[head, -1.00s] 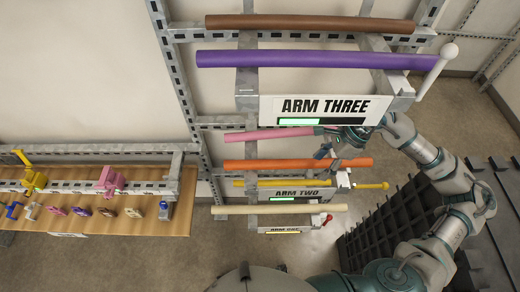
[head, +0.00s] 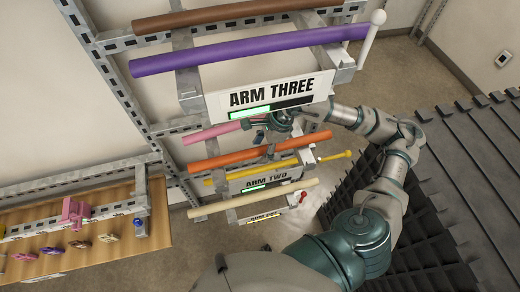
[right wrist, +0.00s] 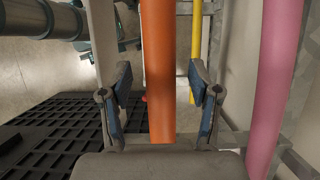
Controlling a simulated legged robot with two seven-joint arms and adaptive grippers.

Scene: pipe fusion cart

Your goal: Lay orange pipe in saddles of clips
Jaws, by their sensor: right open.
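The orange pipe (head: 258,152) lies across the rack between the pink pipe and the yellow pipe. In the right wrist view the orange pipe (right wrist: 158,80) runs between the two spread fingers of my right gripper (right wrist: 160,72), with a gap on each side. In the head view my right gripper (head: 280,122) is behind the orange pipe near the ARM THREE sign and is partly hidden. A pink clip (head: 75,212) stands on the rail at the left. My left gripper is out of view.
The pink pipe (head: 213,132) and yellow pipe (head: 225,176) lie close to the orange one. The purple pipe (head: 245,52) and brown pipe (head: 235,17) are above. A wooden board (head: 150,235) with several small coloured parts is at left. A dark slatted structure (head: 440,180) stands right.

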